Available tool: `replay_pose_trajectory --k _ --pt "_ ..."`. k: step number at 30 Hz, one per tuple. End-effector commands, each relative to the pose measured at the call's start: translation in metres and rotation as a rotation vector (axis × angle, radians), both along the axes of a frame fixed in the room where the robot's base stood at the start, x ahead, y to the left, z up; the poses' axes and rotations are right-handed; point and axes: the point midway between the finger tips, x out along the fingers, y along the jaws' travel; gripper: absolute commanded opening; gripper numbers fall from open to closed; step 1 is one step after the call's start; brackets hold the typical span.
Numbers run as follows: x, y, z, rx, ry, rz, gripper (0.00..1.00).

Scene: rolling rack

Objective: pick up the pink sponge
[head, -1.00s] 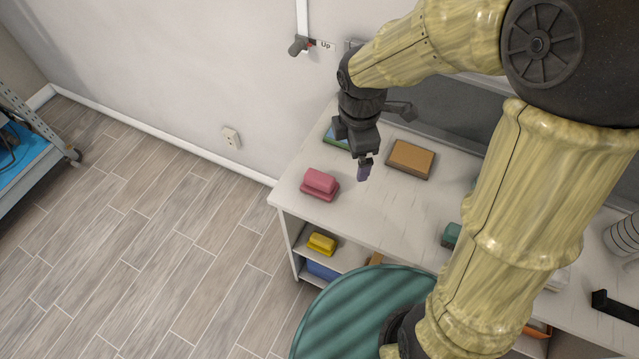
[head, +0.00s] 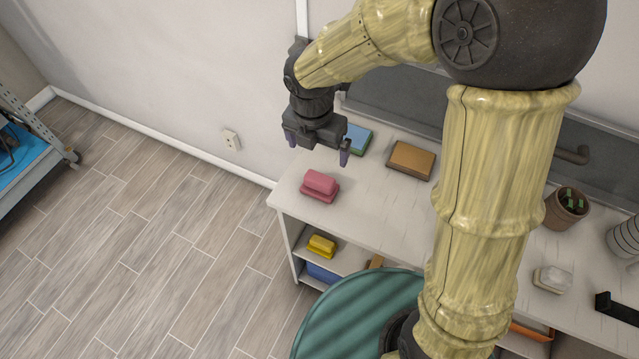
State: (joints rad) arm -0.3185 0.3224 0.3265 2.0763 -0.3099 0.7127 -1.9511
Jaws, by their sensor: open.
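The pink sponge (head: 320,184) lies on the white top of the rack (head: 360,219), near its left end. It looks like a smaller block on a wider pink base. My gripper (head: 318,151) is above and just behind the sponge in the picture, with its two fingers spread apart and nothing between them. A gap shows between the fingertips and the sponge. The exact height of the fingers above the top is hard to tell.
A blue-green block (head: 357,138) and a brown block (head: 410,160) lie behind and right of the sponge. A yellow block (head: 321,245) sits on the shelf below. A brown pot (head: 566,207) and a clear whitish block (head: 552,279) stand farther right. A wall is behind.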

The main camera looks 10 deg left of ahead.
Motion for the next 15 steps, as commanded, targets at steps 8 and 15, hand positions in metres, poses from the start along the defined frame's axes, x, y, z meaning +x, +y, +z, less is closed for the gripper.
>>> replay_pose_trajectory --k 8,15 --pt "0.005 -0.002 -0.051 -0.003 0.004 0.000 0.96" --pt "0.010 -0.003 -0.090 -0.002 0.003 0.000 0.96"
